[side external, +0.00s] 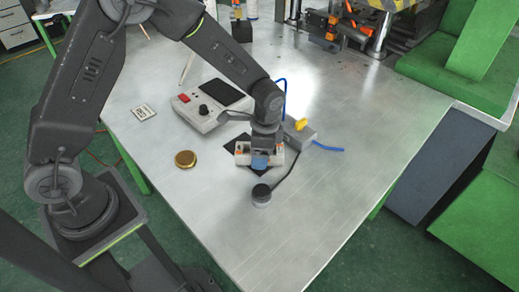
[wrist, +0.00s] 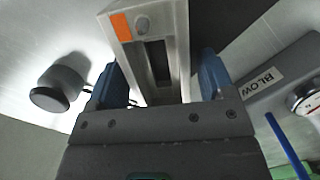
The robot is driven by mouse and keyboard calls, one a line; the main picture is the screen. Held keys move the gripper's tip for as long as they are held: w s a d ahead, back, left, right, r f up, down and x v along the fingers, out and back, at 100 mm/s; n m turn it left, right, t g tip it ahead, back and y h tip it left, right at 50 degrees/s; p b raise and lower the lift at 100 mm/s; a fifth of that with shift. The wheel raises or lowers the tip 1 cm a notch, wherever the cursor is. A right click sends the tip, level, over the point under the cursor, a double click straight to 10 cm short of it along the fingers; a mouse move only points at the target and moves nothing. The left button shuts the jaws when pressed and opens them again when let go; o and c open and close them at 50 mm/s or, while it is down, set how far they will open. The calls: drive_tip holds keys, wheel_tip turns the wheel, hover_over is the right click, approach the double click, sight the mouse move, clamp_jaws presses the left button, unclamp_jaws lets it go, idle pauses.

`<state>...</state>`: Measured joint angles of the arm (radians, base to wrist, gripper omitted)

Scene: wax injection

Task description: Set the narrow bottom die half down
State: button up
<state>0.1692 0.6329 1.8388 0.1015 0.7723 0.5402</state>
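The die half (side external: 243,155) is a pale, narrow block with orange marks, on or just above a dark mat (side external: 266,170) at the middle of the table. It also shows in the wrist view (wrist: 124,52), with a dark slot and an orange patch at one end. My gripper (side external: 261,160) is right over it, pointing down. In the wrist view my gripper's blue fingers (wrist: 162,80) stand on either side of the block, with a visible gap on each side near the fingertips. My gripper hides part of the block in the side view, and its underside is not visible.
A grey BLOW box (side external: 302,136) with a yellow part and blue hose stands close at right. A black cylinder (side external: 261,195) with a cable stands in front. A control box (side external: 211,104), gold disc (side external: 185,159) and marker card (side external: 143,113) lie left. The table's front is clear.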

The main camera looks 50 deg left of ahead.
drive_tip(key=shift+o, duration=0.4)
wheel_tip(320, 180, up, 11)
drive_tip(key=w+d, duration=0.1)
drive_tip(key=s+a+r+n+t, duration=0.3)
drive_tip(key=s+a+r+n, duration=0.1)
drive_tip(key=s+r, duration=0.6)
drive_tip(key=s+a+r+n+t, duration=0.1)
drive_tip(key=s+n, duration=0.1)
drive_tip(key=s, duration=0.3)
drive_tip(key=s+a+r+n+t+h, duration=0.1)
drive_tip(key=s+n+t, duration=0.1)
drive_tip(key=s, duration=0.3)
drive_tip(key=shift+s+a+r+n+t, duration=0.3)
drive_tip(key=shift+s+r+n, duration=0.1)
drive_tip(key=shift+n, duration=0.1)
drive_tip(key=shift+w, duration=0.1)
drive_tip(key=shift+c, duration=0.4)
idle(0.8)
